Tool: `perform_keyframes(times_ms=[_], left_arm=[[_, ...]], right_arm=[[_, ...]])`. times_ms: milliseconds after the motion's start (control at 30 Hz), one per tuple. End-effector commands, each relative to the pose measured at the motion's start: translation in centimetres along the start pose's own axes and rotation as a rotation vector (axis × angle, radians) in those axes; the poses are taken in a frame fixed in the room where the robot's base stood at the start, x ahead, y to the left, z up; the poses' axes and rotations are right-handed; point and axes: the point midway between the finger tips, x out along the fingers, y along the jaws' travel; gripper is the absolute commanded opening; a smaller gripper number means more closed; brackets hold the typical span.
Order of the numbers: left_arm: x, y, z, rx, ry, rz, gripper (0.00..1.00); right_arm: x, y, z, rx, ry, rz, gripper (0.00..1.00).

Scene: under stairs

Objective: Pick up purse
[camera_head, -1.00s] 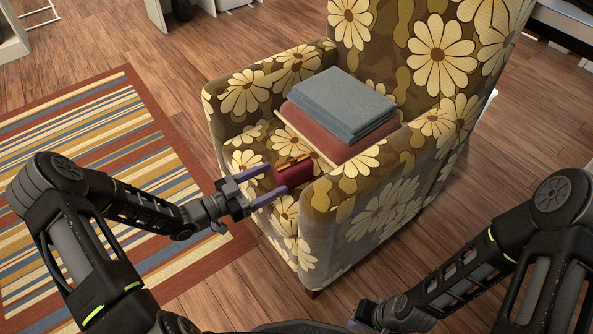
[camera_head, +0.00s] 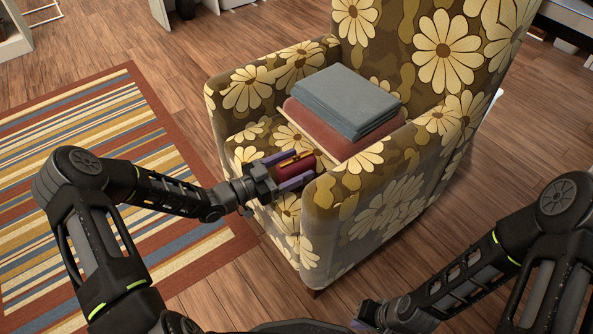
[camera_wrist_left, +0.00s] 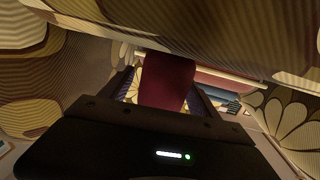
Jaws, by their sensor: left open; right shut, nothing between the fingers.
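The purse (camera_head: 296,168) is small and dark red with a gold clasp along its top. It rests on the seat of the flowered armchair (camera_head: 345,215), near the front. My left gripper (camera_head: 291,170) is open, with one purple finger on each side of the purse. In the left wrist view the purse (camera_wrist_left: 167,82) shows as a dark red shape between the two fingers; the armchair's fabric fills much of that view. Whether the fingers touch it cannot be told. My right gripper (camera_head: 366,316) is low in the picture, away from the chair, shut and empty.
Folded cloths, a grey one (camera_head: 346,100) on a reddish one (camera_head: 330,132), lie on the seat behind the purse. The chair's near armrest (camera_head: 355,175) rises close beside my left gripper. A striped rug (camera_head: 90,190) lies on the wooden floor at left.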

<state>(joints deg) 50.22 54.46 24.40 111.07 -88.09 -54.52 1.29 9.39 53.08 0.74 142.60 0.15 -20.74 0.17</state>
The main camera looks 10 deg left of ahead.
Motion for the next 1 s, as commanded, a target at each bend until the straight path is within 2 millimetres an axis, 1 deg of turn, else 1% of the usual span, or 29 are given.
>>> perform_keyframes(times_ms=[33, 100, 667, 1000], left_arm=[[0.42, 0.0, 0.0, 0.001, 0.002, 0.001, 0.71], [0.64, -0.04, -0.06, 0.001, 0.001, -0.001, 0.71], [0.58, -0.04, -0.07, 0.0, 0.0, -0.001, 0.71], [0.57, -0.04, -0.06, 0.0, 0.0, -0.001, 0.43]], right_arm=[[0.13, 0.08, -0.05, 0.001, 0.001, 0.0, 0.0], [0.11, 0.09, -0.07, 0.001, 0.002, 0.001, 0.0], [0.07, 0.05, -0.04, 0.001, 0.001, 0.0, 0.0], [0.08, 0.05, -0.03, 0.0, 0.001, 0.0, 0.0]])
